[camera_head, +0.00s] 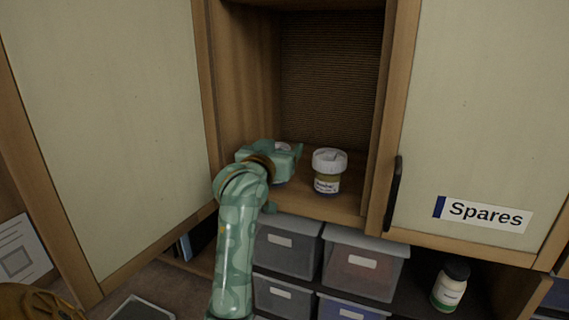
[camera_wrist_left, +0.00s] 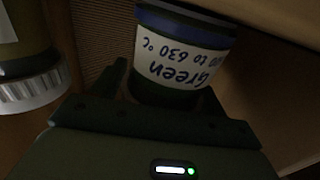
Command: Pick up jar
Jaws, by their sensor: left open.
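A jar labelled "Green" (camera_wrist_left: 180,62) shows upside down in the left wrist view, with a pale label and a blue band. A second jar (camera_head: 327,184), with a white lid and yellowish contents, stands to the right. My right gripper is not in view.
The second jar's white lid (camera_wrist_left: 30,92) is close on the left in the wrist view. An open cupboard door (camera_head: 110,120) is at the left, a shut door marked "Spares" (camera_head: 480,120) at the right. Grey bins (camera_head: 362,265) and a dark-lidded bottle (camera_head: 450,285) sit below.

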